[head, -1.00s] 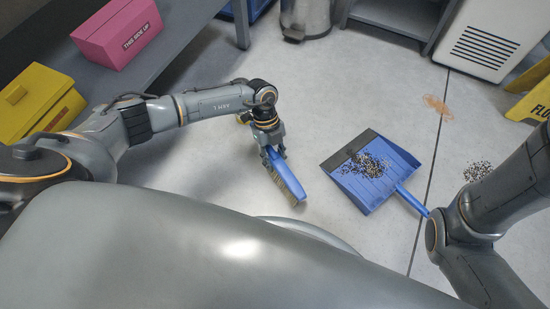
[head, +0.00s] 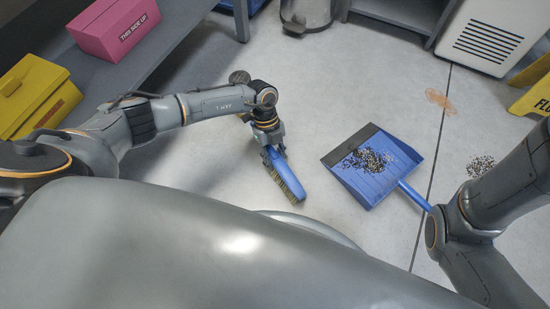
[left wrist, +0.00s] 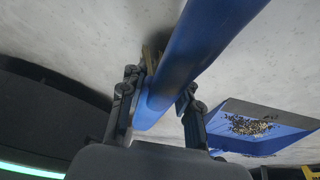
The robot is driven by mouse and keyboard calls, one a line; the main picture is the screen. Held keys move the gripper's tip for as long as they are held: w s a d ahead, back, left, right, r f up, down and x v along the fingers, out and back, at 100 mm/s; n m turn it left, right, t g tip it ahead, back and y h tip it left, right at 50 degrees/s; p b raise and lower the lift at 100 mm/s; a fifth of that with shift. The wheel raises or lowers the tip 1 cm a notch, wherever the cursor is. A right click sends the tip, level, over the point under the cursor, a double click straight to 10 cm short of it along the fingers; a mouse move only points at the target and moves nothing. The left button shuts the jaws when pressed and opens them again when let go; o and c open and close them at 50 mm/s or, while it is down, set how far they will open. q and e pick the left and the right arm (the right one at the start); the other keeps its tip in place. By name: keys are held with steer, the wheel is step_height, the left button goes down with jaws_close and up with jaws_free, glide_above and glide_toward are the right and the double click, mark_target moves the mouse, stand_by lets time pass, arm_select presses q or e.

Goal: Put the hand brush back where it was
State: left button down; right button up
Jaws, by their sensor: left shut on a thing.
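The hand brush (head: 286,174) has a blue back and handle and pale bristles. My left gripper (head: 270,143) is shut on its handle end, and the brush points down and to the right, close over the floor. Whether the bristles touch the floor I cannot tell. In the left wrist view the blue brush (left wrist: 195,50) runs between the two fingers of my left gripper (left wrist: 162,105). My right arm is at the right edge of the head view; its gripper is hidden or out of frame.
A blue dustpan (head: 372,190) with dark debris lies right of the brush, its handle toward my right arm. More debris (head: 480,166) and an orange stain (head: 440,99) are on the floor. A shelf holds a pink box (head: 115,30) and a yellow box (head: 35,95). Floor around the brush is clear.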

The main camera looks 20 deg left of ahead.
arm_select(q)
steer(key=shift+f, duration=0.5)
steer(key=c, duration=0.9)
jaws_free()
steer(key=shift+o, duration=0.2)
